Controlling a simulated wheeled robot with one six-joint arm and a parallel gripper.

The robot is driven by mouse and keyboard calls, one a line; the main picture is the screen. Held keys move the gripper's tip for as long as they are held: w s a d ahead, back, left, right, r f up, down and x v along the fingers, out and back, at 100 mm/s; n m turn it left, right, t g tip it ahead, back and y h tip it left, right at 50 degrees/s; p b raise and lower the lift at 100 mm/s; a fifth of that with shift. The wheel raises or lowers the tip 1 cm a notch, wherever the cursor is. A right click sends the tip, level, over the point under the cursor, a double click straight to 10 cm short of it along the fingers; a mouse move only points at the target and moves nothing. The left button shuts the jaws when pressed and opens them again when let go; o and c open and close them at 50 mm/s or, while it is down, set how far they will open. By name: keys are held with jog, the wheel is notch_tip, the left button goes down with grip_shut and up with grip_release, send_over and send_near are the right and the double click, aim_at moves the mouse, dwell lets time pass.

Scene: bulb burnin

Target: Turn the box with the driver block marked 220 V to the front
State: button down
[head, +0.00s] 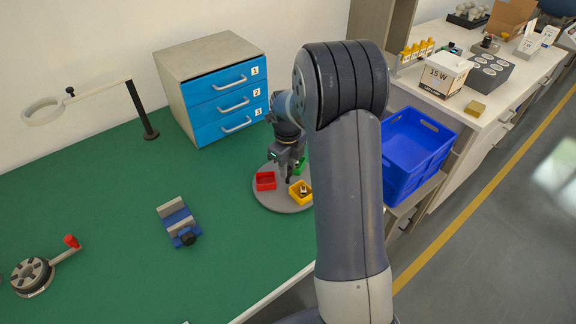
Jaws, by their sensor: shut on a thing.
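A round grey turntable (270,199) stands on the green bench, partly hidden behind my arm. A red box (266,187) is on its left side, a yellow box (296,198) at its front right, and a green box (302,167) at the back right, partly covered. The yellow box holds a small dark and light item. No 220 V marking is readable, so I cannot tell which box has that driver block. My gripper (289,177) points down over the turntable's middle, between the boxes. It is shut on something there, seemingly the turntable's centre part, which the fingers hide.
A drawer cabinet (218,88) with blue drawers 1, 2 and 3 stands behind. A ring lamp (140,110), a blue-and-grey fixture (178,221) and a round device with a red-handled lever (33,275) are left. Blue crates (414,146) stand right. The bench between is clear.

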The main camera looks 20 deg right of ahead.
jog(key=shift+w, duration=0.1)
jog(key=c, duration=1.2)
grip_release()
jog(key=shift+o, duration=0.2)
notch_tip(320, 180, up, 11)
jog(key=shift+f, duration=0.2)
notch_tip(320, 180, down, 11)
jog(key=shift+r, duration=0.2)
